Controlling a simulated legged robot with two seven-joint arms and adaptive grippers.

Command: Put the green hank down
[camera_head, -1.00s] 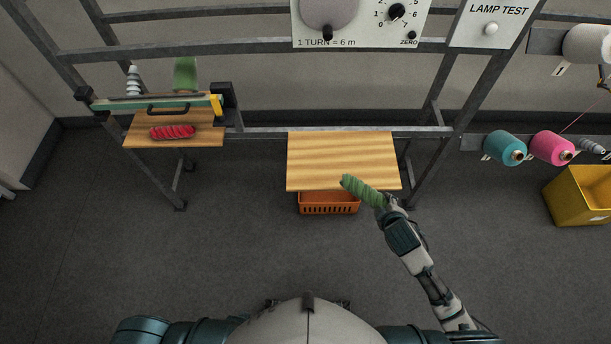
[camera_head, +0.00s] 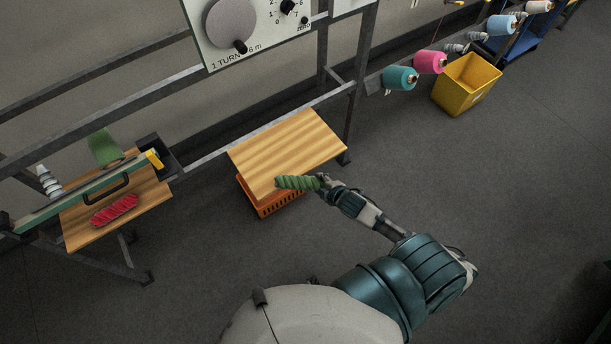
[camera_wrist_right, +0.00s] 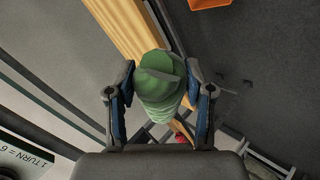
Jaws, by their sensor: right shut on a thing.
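The green hank (camera_head: 297,183) is a twisted roll of yarn, held by one end in my right gripper (camera_head: 322,182). In the right wrist view the hank (camera_wrist_right: 160,82) sits between the two fingers of the right gripper (camera_wrist_right: 160,95), which are shut on it. In the head view the hank overlaps the front edge of the bare wooden shelf (camera_head: 290,145); whether it touches the wood I cannot tell. My left gripper is not in view.
An orange basket (camera_head: 281,203) is under the shelf. At left, a red hank (camera_head: 114,210) lies on another wooden board (camera_head: 150,195) beside a green bar with a handle (camera_head: 85,195). A yellow bin (camera_head: 465,85) stands at the upper right. Metal rails (camera_head: 265,128) run behind the shelf.

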